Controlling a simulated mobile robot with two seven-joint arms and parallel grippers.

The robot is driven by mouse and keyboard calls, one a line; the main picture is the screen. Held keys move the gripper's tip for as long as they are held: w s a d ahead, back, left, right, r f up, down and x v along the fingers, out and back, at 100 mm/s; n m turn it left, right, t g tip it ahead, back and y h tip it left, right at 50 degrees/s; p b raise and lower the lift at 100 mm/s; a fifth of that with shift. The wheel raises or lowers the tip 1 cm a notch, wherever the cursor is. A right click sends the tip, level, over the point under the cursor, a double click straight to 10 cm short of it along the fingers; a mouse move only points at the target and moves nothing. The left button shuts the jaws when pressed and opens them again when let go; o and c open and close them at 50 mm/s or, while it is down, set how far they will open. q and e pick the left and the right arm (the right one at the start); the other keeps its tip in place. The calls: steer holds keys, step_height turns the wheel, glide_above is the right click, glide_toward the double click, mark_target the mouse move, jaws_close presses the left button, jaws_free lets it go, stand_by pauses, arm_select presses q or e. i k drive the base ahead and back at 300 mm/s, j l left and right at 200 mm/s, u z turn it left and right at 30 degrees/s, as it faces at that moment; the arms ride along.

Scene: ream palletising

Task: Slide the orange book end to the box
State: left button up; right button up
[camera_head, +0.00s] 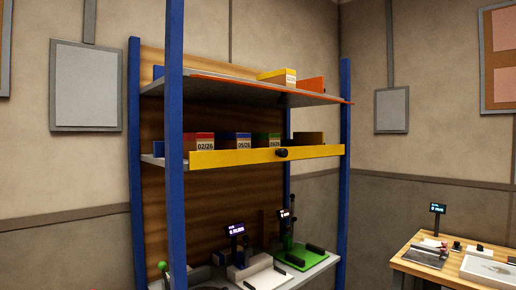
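The orange book end (313,84) stands on the upper shelf (225,88) near its right end. A box with a yellow top and a pale label (279,76) is on the same shelf, just to the left of the book end. In this view their outlines meet; I cannot tell whether they touch or a gap lies between them. The lower part of the book end is partly hidden by the shelf's orange front edge (320,96). Neither of my grippers is in view.
Blue posts (175,150) frame the rack. The middle shelf has a yellow front rail (230,157) with a dark knob and several labelled boxes (204,141). Devices stand on the bottom shelf. A wooden table (440,268) is at right. The upper shelf's middle looks clear.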

mark_target(316, 85)
steer(key=l+u, duration=0.1)
steer(key=u, duration=0.3)
steer(key=i+l+u, duration=0.25)
steer(key=l+u, duration=0.25)
steer(key=l, duration=0.25)
steer(key=i+l+u, duration=0.1)
steer(key=l, duration=0.3)
steer(key=i+l+u, duration=0.15)
steer(key=l, duration=0.3)
steer(key=i+l, duration=0.1)
steer(key=l, duration=0.45)
steer(key=i+l, duration=0.1)
steer(key=l, duration=0.45)
steer(key=l+u, duration=0.1)
steer(key=l, duration=0.5)
steer(key=i, duration=0.05)
